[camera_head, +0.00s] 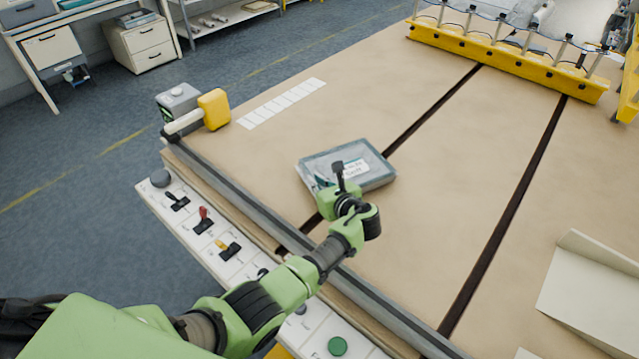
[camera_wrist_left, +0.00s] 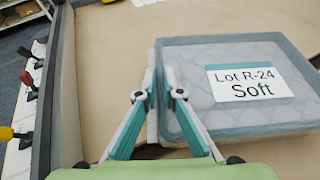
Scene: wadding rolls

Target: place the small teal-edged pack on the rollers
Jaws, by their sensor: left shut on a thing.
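The teal-edged pack (camera_head: 318,164) is a flat grey quilted pad with a white label on the brown table, near its front edge. In the left wrist view the pack (camera_wrist_left: 190,75) shows the label "Lot R-24 Soft". My left gripper (camera_head: 338,172) is over the pack's near side. In the wrist view my left gripper (camera_wrist_left: 160,75) has its two fingers close together at the pack's left edge, shut on that edge. Whether the pack is lifted off the table I cannot tell. I cannot clearly make out rollers. My right gripper is not in view.
A yellow rail (camera_head: 505,62) with several upright metal fittings crosses the table's far end. Two dark slots run along the table (camera_head: 440,190). A yellow-headed handle (camera_head: 213,109) stands at the left corner. A cream folded sheet (camera_head: 592,297) lies at right.

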